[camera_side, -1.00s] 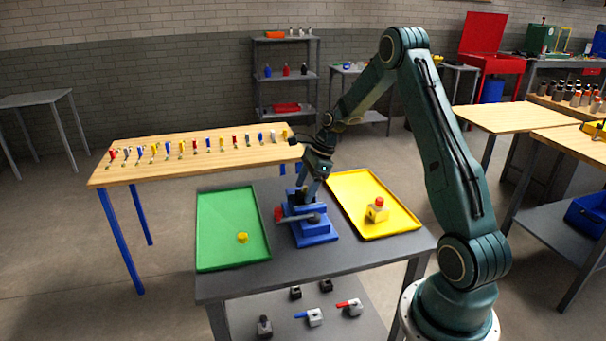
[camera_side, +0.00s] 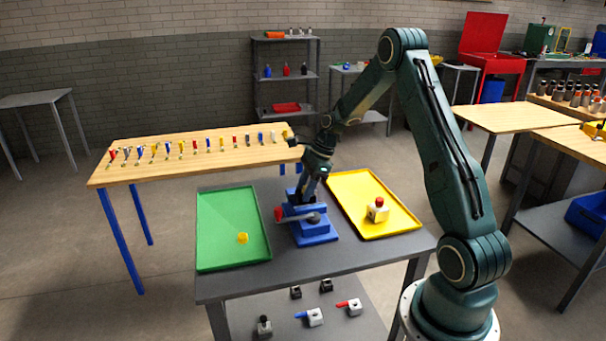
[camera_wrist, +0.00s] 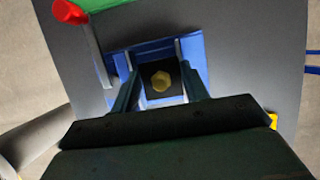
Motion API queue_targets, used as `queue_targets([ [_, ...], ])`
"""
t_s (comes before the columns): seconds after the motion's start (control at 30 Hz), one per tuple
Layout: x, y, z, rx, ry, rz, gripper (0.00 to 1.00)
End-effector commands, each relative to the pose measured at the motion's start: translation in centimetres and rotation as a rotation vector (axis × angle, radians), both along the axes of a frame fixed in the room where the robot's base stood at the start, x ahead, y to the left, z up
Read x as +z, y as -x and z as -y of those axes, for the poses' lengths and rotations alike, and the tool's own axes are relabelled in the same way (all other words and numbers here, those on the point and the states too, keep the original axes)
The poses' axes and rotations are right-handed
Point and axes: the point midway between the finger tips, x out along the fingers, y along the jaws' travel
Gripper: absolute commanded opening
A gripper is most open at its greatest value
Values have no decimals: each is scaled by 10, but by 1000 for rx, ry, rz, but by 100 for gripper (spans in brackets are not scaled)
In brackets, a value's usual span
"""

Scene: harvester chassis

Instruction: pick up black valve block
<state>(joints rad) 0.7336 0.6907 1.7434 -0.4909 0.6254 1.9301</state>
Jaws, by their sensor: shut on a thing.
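The black valve block (camera_wrist: 176,98) sits in the blue vise, with a brass hexagonal fitting (camera_wrist: 161,82) on its upper face. In the wrist view it is between the two fingers of my gripper (camera_wrist: 162,84), which is shut on it. In the side view my gripper (camera_side: 304,194) reaches down into the vise (camera_side: 316,232), and its fingers largely hide the block. The vise has a bar handle with a red end (camera_side: 279,213), also seen in the wrist view (camera_wrist: 68,11). I cannot tell whether the vise jaws touch the block.
A green tray (camera_side: 222,210) with a small yellow piece (camera_side: 242,238) lies left of the vise. A yellow tray (camera_side: 358,187) with a pale block topped by a red knob (camera_side: 377,211) lies right. Several valve parts rest on the lower shelf (camera_side: 270,318). A wooden table (camera_side: 200,160) stands behind.

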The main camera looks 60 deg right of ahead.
Motion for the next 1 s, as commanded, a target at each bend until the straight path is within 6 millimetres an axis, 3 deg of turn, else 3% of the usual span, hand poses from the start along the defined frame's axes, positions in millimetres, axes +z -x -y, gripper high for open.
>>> queue_targets([
  [0.37,16,-1,1,0,2,5,13],
  [0.8,79,-1,1,0,3,5,13],
  [1.0,97,0,0,0,2,3,13],
])
